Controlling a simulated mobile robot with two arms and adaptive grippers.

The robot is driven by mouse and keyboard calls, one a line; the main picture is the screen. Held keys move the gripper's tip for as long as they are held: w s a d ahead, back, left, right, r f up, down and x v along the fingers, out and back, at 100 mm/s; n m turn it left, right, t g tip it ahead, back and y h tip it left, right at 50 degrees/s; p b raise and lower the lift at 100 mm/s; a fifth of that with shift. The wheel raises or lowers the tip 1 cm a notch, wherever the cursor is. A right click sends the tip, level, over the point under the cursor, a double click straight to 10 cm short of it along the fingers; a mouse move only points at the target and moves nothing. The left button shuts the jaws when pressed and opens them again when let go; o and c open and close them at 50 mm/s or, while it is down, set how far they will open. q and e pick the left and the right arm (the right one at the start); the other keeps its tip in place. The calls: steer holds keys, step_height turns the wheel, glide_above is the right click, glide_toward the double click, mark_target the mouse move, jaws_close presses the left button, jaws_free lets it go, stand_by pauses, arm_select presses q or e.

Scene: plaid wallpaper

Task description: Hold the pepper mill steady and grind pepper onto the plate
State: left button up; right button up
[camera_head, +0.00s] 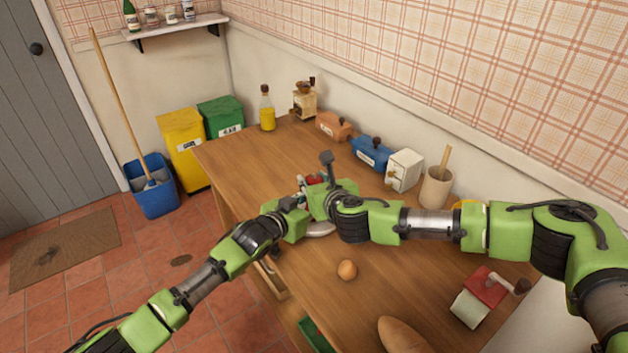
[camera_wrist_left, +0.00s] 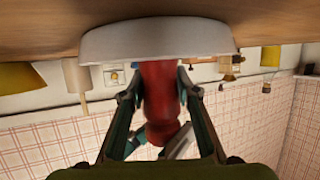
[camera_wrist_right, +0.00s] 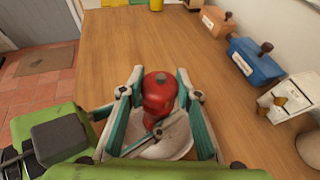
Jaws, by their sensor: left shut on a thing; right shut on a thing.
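The red pepper mill (camera_wrist_right: 160,98) stands roughly upright over the white plate (camera_wrist_right: 172,150) on the wooden table. My left gripper (camera_wrist_left: 160,82) is shut on the mill's body from the side. In the left wrist view, which is upside down, the mill (camera_wrist_left: 160,98) meets the plate's outline (camera_wrist_left: 150,42); I cannot tell if they touch. My right gripper (camera_wrist_right: 158,82) is shut on the mill's top from above. In the head view, my arms mostly hide the mill (camera_head: 315,180) and plate (camera_head: 321,230). No ground pepper can be made out.
An egg (camera_head: 347,270) and a bread loaf (camera_head: 402,335) lie nearer on the table. A red-topped box with a knob (camera_head: 480,295) stands at right. Blue (camera_head: 371,153) and orange boxes (camera_head: 333,127), an oil bottle (camera_head: 267,108) and a wooden grinder (camera_head: 304,101) line the back.

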steer(key=shift+m+t+h, duration=0.3)
steer(key=shift+m+h, duration=0.7)
steer(key=shift+h, duration=0.1)
steer(key=o, duration=1.2)
steer(key=shift+c, duration=0.2)
steer(key=v, duration=1.2)
steer(key=shift+w, duration=0.1)
